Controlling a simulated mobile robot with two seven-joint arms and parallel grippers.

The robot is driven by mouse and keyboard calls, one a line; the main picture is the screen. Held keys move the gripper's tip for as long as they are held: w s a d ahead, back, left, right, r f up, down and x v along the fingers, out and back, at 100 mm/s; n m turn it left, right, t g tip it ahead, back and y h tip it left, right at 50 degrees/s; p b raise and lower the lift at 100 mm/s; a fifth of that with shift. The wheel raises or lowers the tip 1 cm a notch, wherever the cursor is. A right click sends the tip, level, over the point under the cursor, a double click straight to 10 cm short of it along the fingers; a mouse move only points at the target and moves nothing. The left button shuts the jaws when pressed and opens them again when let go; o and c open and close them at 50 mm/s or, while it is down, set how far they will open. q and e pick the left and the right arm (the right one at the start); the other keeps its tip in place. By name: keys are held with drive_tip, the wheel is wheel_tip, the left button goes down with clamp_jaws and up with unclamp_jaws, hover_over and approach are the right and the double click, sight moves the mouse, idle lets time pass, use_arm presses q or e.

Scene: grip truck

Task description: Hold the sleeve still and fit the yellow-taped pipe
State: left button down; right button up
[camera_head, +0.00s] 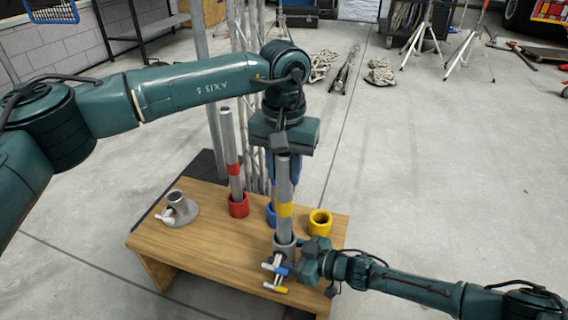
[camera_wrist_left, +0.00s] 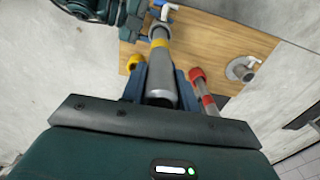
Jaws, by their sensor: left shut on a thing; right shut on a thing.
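The yellow-taped pipe (camera_head: 284,190) stands near upright, a grey tube with a yellow band. My left gripper (camera_head: 283,155) is shut on its upper part from above; the pipe also shows between the blue fingers in the left wrist view (camera_wrist_left: 161,80). The grey sleeve (camera_head: 284,243) is at the table's front right, directly under the pipe. The pipe's lower end meets the sleeve's mouth; how deep it sits inside cannot be told. My right gripper (camera_head: 293,268) is shut on the sleeve's fitting from the right, low over the table, its fingers partly hidden.
On the wooden table (camera_head: 200,243), a red cup (camera_head: 238,205) holds a red-taped pipe (camera_head: 232,160). A yellow cup (camera_head: 320,222) is empty. A blue cup (camera_head: 271,214) is partly hidden behind the pipe. A grey flanged base (camera_head: 180,211) stands left. The table's front left is clear.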

sight(284, 187)
use_arm(q)
drive_tip(key=shift+f, duration=2.15)
drive_tip(key=shift+f, duration=0.3)
drive_tip(key=c, duration=1)
unclamp_jaws()
drive_tip(key=shift+o, duration=0.2)
wheel_tip(284, 187, up, 12)
use_arm(e)
drive_tip(key=o, duration=1.5)
drive_tip(key=shift+d, duration=0.1)
